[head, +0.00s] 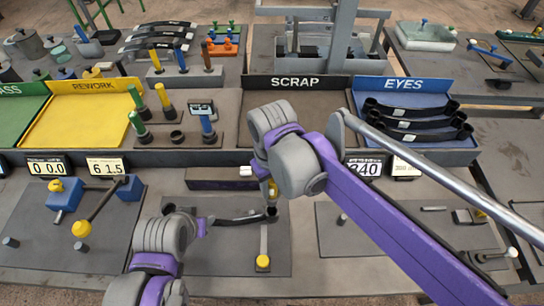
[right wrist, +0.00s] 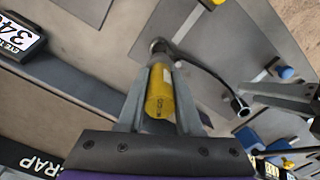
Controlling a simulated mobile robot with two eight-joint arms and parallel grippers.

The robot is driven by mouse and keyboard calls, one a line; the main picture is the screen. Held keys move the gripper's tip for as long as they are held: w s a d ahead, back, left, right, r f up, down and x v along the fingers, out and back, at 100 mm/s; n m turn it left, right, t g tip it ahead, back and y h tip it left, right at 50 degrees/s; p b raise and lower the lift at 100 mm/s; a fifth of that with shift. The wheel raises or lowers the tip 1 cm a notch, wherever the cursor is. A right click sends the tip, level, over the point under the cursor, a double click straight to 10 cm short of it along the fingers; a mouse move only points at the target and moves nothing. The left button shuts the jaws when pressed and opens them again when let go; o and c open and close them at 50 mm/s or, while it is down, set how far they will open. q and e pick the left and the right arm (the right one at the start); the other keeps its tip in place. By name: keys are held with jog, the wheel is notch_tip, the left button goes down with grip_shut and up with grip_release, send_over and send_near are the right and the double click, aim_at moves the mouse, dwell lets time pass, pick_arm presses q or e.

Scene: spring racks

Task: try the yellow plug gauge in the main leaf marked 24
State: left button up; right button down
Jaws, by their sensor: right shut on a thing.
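The yellow plug gauge (right wrist: 160,92) is between the fingers of my right gripper (right wrist: 160,98), which is shut on it. In the head view the gauge (head: 273,189) shows only as a small yellow piece below my right wrist. A dark curved leaf (head: 240,219) lies over the middle plate; it also shows in the right wrist view (right wrist: 205,72). The gauge's far end is at the leaf's right eye (head: 271,212); I cannot tell whether it is inside. My left gripper (head: 205,226) is at the leaf's left end, its fingers mostly hidden. No mark 24 is readable.
A yellow-ended tool (head: 263,262) lies on the middle plate (head: 225,262). Behind stand the yellow REWORK tray (head: 90,108), the black SCRAP bin (head: 297,83) and the blue EYES bin (head: 404,84) with several dark leaves. A display (head: 363,168) reads 340. The right plate has free room.

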aim_at(272, 198)
jog(key=shift+w, duration=0.25)
jog(key=shift+s+f, duration=0.35)
jog(key=shift+f, duration=0.05)
jog(key=shift+s+f+b, duration=0.1)
jog(key=shift+f+b, duration=0.15)
jog(key=shift+b, duration=0.15)
notch_tip(272, 198, down, 2)
jog(key=shift+f+b, duration=0.2)
jog(key=shift+b, duration=0.4)
pick_arm(q)
jog(key=f, duration=0.1)
jog(key=s+f, duration=0.2)
jog(key=f, duration=0.1)
jog(key=shift+b, duration=0.4)
pick_arm(e)
jog(key=shift+f, duration=0.75)
jog(key=shift+w, duration=0.2)
pick_arm(q)
jog(key=shift+w, duration=0.1)
jog(key=shift+f, duration=0.4)
pick_arm(e)
jog(key=shift+f, duration=0.35)
dwell(1.9)
pick_arm(q)
jog(key=shift+r, duration=0.1)
pick_arm(e)
jog(key=shift+r, duration=0.1)
dwell(0.4)
